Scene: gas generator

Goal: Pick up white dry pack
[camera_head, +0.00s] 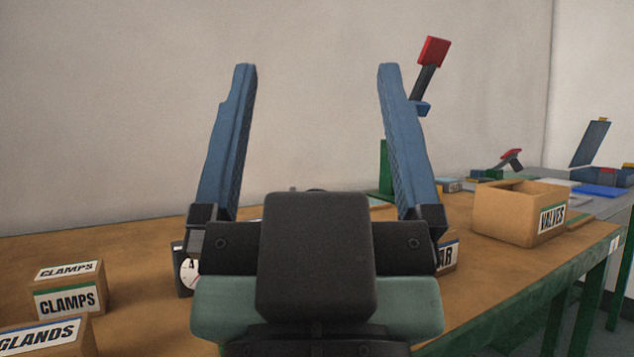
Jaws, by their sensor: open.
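My gripper (317,72) fills the middle of the head view. Its two blue fingers stand wide apart and point up, with only the plain wall behind the gap. It is open and nothing is between the fingers. I cannot make out a white dry pack in this view. The gripper's dark body and green-grey base hide the central part of the wooden table (130,240).
At left are a CLAMPS box (68,290) and a GLANDS box (50,338). A dial gauge (187,270) is partly hidden behind my gripper. An open VALVES box (519,214) stands at right, near the table edge. A red-ended lever (434,52) rises behind the right finger.

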